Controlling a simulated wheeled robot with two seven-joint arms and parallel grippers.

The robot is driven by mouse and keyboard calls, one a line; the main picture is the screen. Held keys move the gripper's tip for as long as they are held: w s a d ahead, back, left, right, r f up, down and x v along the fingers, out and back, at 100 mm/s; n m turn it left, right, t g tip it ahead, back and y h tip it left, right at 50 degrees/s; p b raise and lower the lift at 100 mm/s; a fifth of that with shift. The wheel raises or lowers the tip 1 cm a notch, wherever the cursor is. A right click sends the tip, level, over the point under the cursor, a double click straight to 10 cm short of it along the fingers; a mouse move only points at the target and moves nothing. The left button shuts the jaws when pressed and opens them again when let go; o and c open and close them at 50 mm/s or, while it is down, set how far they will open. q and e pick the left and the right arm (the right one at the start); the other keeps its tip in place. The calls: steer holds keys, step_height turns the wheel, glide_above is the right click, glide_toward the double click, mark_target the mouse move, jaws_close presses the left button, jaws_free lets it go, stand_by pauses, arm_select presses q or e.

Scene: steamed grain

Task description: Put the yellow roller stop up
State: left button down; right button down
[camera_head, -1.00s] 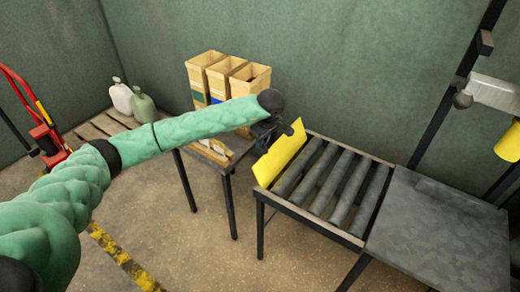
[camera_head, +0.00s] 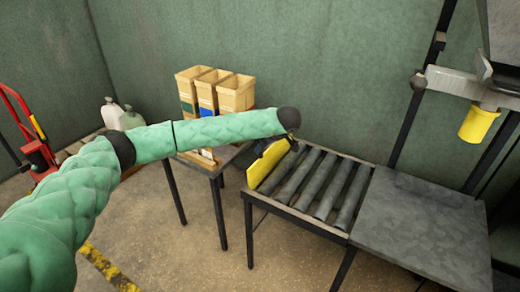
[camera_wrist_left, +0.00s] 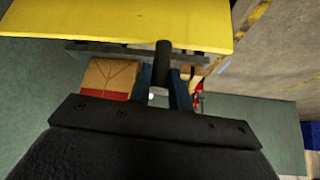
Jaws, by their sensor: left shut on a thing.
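The yellow roller stop (camera_head: 264,170) is a flat yellow plate at the left end of the roller conveyor (camera_head: 318,182). It stands above the conveyor's end and looks tilted; its exact angle is hard to tell. My left gripper (camera_head: 284,141) is at the plate's upper far part, partly hidden by my wrist. In the left wrist view, the yellow plate (camera_wrist_left: 130,24) fills the top, and my left gripper (camera_wrist_left: 162,88) is shut on a dark round bar (camera_wrist_left: 162,58) beside it, seemingly the stop's handle. My right gripper is out of view.
A side table left of the conveyor carries several wooden bins (camera_head: 213,90). A grey worktop (camera_head: 420,222) adjoins the conveyor's right end. A yellow cylinder (camera_head: 479,123) hangs from a bracket above. A red hand truck (camera_head: 38,155) stands far left. The rollers are empty.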

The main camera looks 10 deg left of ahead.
arm_select(q)
steer(key=shift+w+d+r, duration=0.15)
steer(key=shift+w+r, duration=0.05)
steer(key=shift+r, duration=0.15)
steer(key=c, duration=1.6)
jaws_free()
steer(key=o, duration=0.3)
steer(key=shift+d+f, duration=0.1)
steer(key=shift+d, duration=0.05)
steer(key=shift+f, duration=0.15)
steer(key=v, duration=0.7)
steer(key=shift+d+r, duration=0.2)
steer(key=shift+r, duration=0.1)
